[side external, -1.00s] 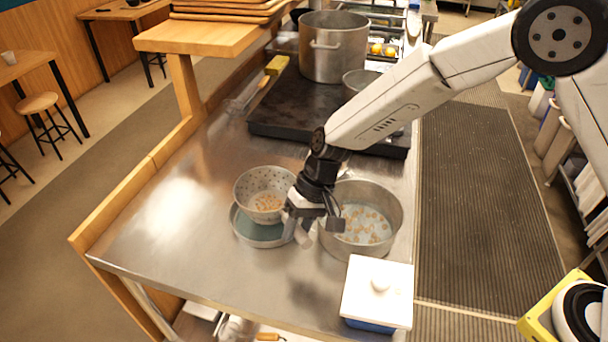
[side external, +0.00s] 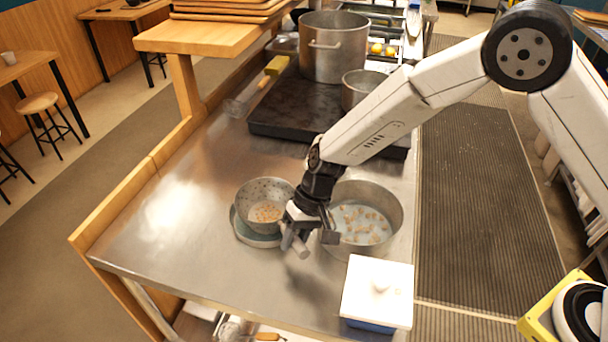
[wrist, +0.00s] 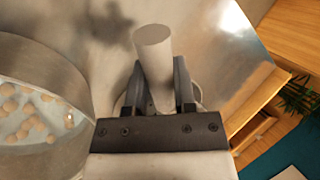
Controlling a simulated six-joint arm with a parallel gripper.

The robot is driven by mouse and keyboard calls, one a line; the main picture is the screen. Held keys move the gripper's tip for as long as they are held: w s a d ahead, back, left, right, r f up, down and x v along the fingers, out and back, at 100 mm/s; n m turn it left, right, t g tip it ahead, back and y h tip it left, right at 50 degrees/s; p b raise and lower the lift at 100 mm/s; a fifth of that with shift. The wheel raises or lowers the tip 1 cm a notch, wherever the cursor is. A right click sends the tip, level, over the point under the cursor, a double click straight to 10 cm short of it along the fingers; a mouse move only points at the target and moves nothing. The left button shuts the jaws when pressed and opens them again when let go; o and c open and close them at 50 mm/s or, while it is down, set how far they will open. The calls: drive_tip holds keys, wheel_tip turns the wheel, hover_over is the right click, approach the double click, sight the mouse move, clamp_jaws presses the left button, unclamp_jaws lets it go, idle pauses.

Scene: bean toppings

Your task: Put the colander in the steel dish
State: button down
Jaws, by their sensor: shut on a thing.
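The colander (side external: 252,192) is a grey perforated bowl with beans inside, left of my gripper in the side view. My gripper (side external: 298,222) is shut on its pale round handle, whose end (wrist: 153,50) sticks out between the fingers (wrist: 158,90) in the wrist view. The shallow round steel dish (side external: 242,234) lies on the counter under the colander, which covers most of it. Only its left and lower rim shows. I cannot tell whether the colander touches it. The colander bowl is mostly hidden behind my gripper in the wrist view.
A deep steel pan (side external: 391,232) with beans in pale liquid stands close right of my gripper; it also shows in the wrist view (wrist: 45,62). A white-lidded box (side external: 377,290) stands in front. A dark griddle (side external: 290,118) lies behind. The counter's left side is clear.

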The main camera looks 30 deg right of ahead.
drive_tip(key=shift+f, duration=0.1)
drive_tip(key=shift+c, duration=2.2)
unclamp_jaws()
drive_tip(key=v, duration=1.2)
drive_tip(key=s+d+t+h, duration=0.2)
drive_tip(key=s+d, duration=0.5)
drive_tip(key=d, duration=0.4)
drive_tip(key=s+d+t+h, duration=0.1)
drive_tip(key=s+d+h, duration=0.2)
drive_tip(key=s+d, duration=0.4)
drive_tip(key=d, duration=0.4)
drive_tip(key=shift+s+f+t, duration=0.4)
drive_tip(key=shift+a, duration=0.1)
